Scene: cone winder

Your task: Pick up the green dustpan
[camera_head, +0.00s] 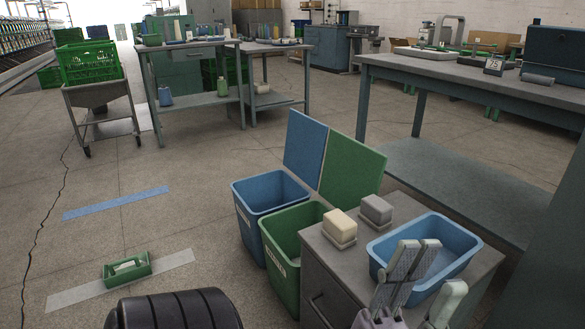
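The green dustpan (128,271) lies on the floor at the lower left of the head view. It is a small green tray shape with a raised handle, and it rests on a pale strip.
Blue (262,210) and green (284,270) bins with raised lids stand beside a grey cabinet (330,270), which bears two blocks and a blue basin (379,262). A large table (470,82) is at the right. The floor around the dustpan is mostly clear.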

